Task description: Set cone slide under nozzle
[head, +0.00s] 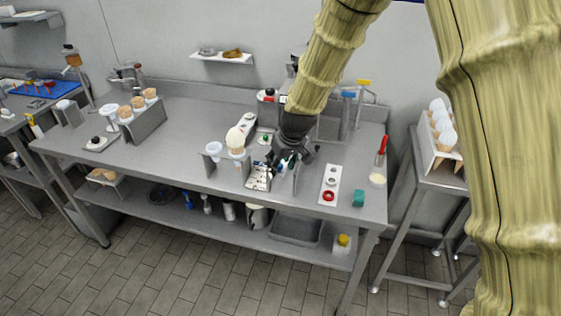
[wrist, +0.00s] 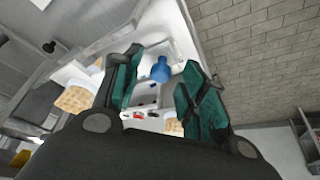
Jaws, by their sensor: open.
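My gripper (head: 284,163) is low over the front middle of the steel table in the head view. Its two teal-padded fingers stand apart in the wrist view (wrist: 160,85), with nothing clearly held between them. A cone with a pale top (head: 236,138) stands in a holder to the left, next to a white cup (head: 213,148). Waffle-patterned cone surfaces (wrist: 75,99) show at left in the wrist view. A blue part (wrist: 161,69) shows beyond the fingers. I cannot tell which parts are the cone slide and nozzle.
A rack of cones (head: 146,119) stands on the left of the table. Bare tabletop (head: 190,130) lies left of centre.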

